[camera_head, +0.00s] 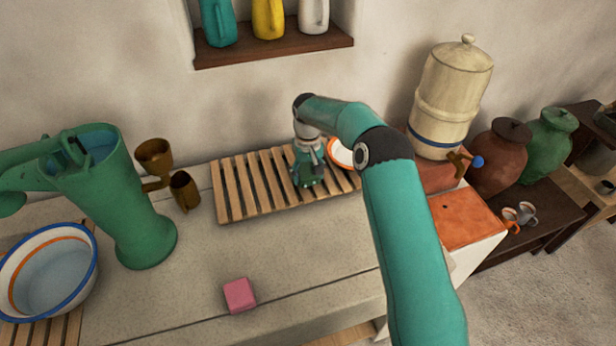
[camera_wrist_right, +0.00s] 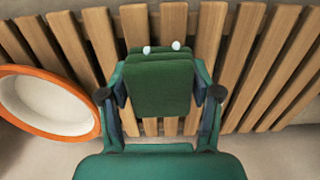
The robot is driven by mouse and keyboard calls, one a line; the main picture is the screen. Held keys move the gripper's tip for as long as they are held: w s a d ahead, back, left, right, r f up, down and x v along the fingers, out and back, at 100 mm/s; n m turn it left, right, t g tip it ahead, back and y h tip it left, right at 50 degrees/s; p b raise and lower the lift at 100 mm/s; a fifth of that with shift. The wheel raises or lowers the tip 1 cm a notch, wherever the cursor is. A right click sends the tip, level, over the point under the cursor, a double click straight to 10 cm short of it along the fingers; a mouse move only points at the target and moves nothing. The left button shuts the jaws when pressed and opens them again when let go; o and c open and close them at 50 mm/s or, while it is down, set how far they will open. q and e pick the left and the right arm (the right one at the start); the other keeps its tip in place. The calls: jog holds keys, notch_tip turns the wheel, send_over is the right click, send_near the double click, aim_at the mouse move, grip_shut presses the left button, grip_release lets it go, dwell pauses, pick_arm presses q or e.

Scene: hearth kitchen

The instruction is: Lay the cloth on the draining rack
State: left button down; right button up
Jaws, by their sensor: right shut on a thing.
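My right gripper (camera_head: 308,160) reaches down over the wooden slatted draining rack (camera_head: 236,190) at the back of the counter. In the right wrist view it is shut on a dark green folded piece (camera_wrist_right: 160,90), which looks like the cloth. Two small white spots show at its far edge. The rack's slats (camera_wrist_right: 133,30) show behind and around the cloth. I cannot tell whether the cloth touches them. In the head view the gripper largely hides it. My left gripper is not in view.
A white dish with an orange rim (camera_head: 341,153) sits close beside the gripper, also in the wrist view (camera_wrist_right: 50,100). A green pump (camera_head: 125,200) and brass cups (camera_head: 184,192) stand left. A pink block (camera_head: 239,295) lies in front on clear counter.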

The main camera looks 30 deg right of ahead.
aim_at(309, 171)
jog(key=shift+f, duration=0.95)
jog(key=o, duration=1.2)
notch_tip(309, 171, up, 12)
jog(key=shift+r+b, duration=0.1)
jog(key=shift+b, duration=0.85)
jog(key=shift+s, duration=0.1)
